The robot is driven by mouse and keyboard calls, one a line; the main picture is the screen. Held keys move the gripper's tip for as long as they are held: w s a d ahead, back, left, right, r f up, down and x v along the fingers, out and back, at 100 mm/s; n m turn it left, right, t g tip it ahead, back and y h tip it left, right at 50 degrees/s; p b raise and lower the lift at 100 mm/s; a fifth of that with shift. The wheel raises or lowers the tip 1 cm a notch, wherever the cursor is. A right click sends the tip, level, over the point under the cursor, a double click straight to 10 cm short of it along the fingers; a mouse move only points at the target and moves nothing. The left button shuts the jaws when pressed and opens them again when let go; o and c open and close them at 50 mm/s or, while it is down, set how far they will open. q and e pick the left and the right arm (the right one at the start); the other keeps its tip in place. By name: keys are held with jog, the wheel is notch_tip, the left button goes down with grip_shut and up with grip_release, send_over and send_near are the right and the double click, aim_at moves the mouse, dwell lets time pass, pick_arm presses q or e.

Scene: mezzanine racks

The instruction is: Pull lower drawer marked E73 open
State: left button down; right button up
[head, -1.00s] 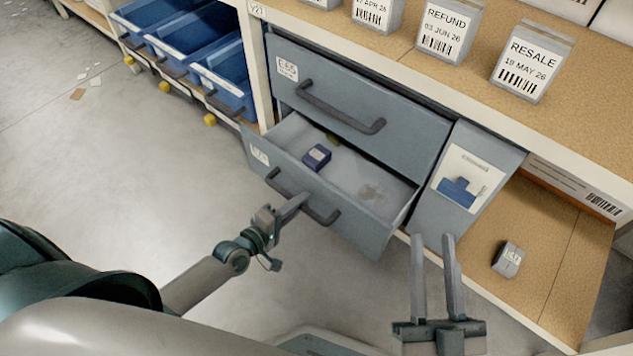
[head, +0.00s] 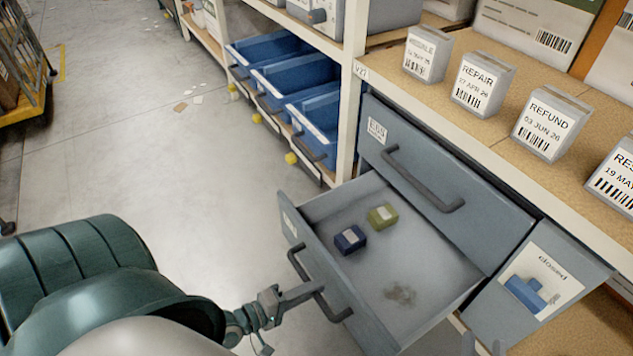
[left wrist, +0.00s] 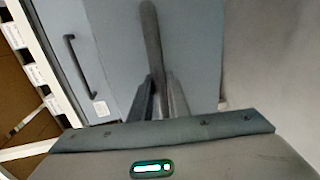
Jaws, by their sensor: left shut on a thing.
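The lower drawer (head: 335,285) stands well open below the shut upper drawer (head: 440,185). Its front label (head: 290,225) is too slanted to read. My left gripper (head: 314,290) is shut on the lower drawer's dark bar handle (head: 299,262). In the left wrist view, the fingers (left wrist: 160,98) close around the handle (left wrist: 151,40). Inside the drawer lie a dark blue box (head: 350,240) and a yellow-green box (head: 382,216).
A grey panel with a "closed" card (head: 540,283) stands right of the drawers. Labelled boxes, including REPAIR (head: 482,84) and REFUND (head: 551,122), line the shelf above. Blue bins (head: 318,120) stand on the left rack.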

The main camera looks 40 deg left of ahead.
pick_arm(q)
jog(key=c, duration=1.7)
grip_release()
jog(key=shift+s, duration=0.1)
